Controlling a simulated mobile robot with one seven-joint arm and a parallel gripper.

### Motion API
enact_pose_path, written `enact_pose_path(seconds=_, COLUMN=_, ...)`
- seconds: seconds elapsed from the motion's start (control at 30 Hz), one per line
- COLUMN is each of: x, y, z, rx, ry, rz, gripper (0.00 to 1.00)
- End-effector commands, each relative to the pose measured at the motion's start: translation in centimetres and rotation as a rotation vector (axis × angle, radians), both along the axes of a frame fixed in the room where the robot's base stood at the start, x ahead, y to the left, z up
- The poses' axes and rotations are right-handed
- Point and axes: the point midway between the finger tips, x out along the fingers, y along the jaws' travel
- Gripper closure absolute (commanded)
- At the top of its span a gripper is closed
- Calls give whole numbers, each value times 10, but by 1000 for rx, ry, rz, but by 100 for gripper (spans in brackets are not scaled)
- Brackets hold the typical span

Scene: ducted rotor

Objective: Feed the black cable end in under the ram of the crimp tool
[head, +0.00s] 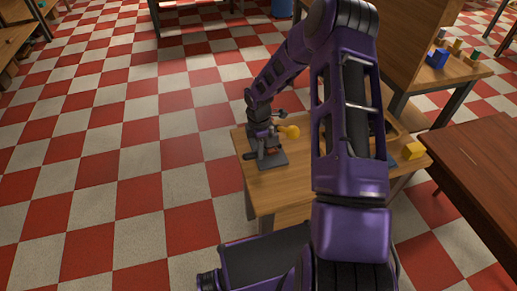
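A small dark grey device with a flat base (272,160), which looks like the crimp tool, stands at the left end of the wooden work table. My purple arm reaches over the table and down to it. My gripper (264,134) is right at or just above this tool. Its fingers are too small and dark to tell whether they are open or shut. I cannot make out the black cable end or the ram. The arm's near links hide the middle of the table.
A dark brown table (480,180) stands at the right. The checkered floor at the left is clear.

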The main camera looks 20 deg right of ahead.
Motion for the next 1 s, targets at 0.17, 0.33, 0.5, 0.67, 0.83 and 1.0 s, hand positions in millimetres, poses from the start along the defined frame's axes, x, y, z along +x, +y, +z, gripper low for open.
enact_pose_path(seconds=0.17, x=0, y=-4, z=-3, rx=-4, ry=1, rz=-4, gripper=31)
enact_pose_path(seconds=0.33, x=1, y=-5, z=-3, rx=-4, ry=-2, rz=-5, gripper=31)
enact_pose_path(seconds=0.5, x=1, y=-5, z=-3, rx=-5, ry=-4, rz=-6, gripper=31)
enact_pose_path(seconds=0.67, x=1, y=-5, z=11, rx=-5, ry=-5, rz=-6, gripper=31)
enact_pose_path(seconds=0.83, x=1, y=-3, z=47, rx=-4, ry=-6, rz=-4, gripper=31)
enact_pose_path(seconds=1.0, x=-1, y=-2, z=90, rx=-3, ry=-4, rz=-3, gripper=31)
